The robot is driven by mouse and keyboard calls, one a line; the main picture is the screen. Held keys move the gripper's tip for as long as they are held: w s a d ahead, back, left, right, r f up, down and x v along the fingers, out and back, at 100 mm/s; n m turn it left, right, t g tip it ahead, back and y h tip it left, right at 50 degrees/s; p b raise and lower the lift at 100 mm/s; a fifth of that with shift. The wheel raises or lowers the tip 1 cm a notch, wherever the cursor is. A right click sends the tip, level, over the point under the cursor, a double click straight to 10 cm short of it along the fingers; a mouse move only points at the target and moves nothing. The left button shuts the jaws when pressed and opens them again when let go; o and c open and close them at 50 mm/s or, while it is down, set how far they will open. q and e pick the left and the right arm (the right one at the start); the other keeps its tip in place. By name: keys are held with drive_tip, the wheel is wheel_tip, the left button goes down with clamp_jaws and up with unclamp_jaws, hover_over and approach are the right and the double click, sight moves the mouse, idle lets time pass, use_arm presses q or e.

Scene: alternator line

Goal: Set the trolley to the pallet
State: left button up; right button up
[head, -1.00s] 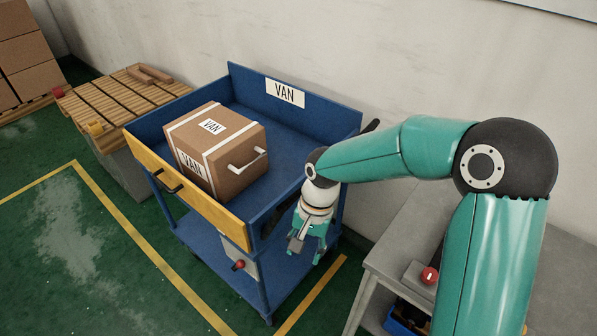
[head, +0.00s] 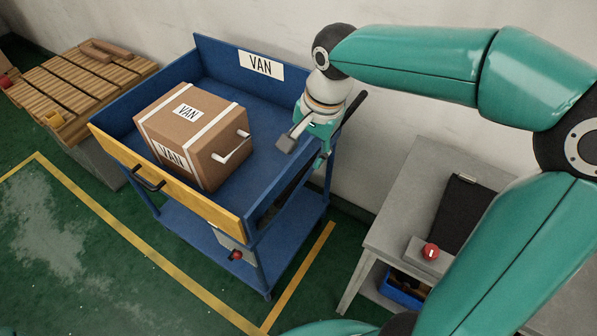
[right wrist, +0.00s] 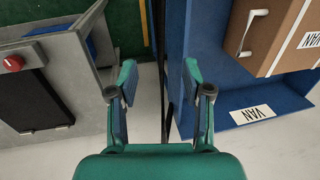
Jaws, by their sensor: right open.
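The blue trolley (head: 222,73) with a yellow drop side (head: 165,185) stands in the middle of the head view. It carries a VAN-labelled cardboard box (head: 205,135). A black handle bar (head: 352,106) sits at its right end. My right gripper (head: 306,150) is open and empty at that end, close to the handle. In the right wrist view a dark upright bar (right wrist: 161,50) lies between the open fingers (right wrist: 160,80); I cannot tell its depth. My left gripper is out of view. No plain pallet is clear in the current head view.
A slatted wooden platform (head: 75,82) on a grey base stands left of the trolley. A grey bench (head: 400,205) with a red button (head: 430,251) stands right. Yellow lines (head: 110,225) mark the green floor, clear in front. A wall runs behind.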

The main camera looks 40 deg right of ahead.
sight(299, 176)
drive_tip(key=f, duration=0.3)
drive_tip(key=w+f, duration=0.1)
drive_tip(key=f, duration=0.5)
drive_tip(key=shift+w+a, duration=0.3)
drive_tip(key=shift+a, duration=0.05)
clamp_jaws()
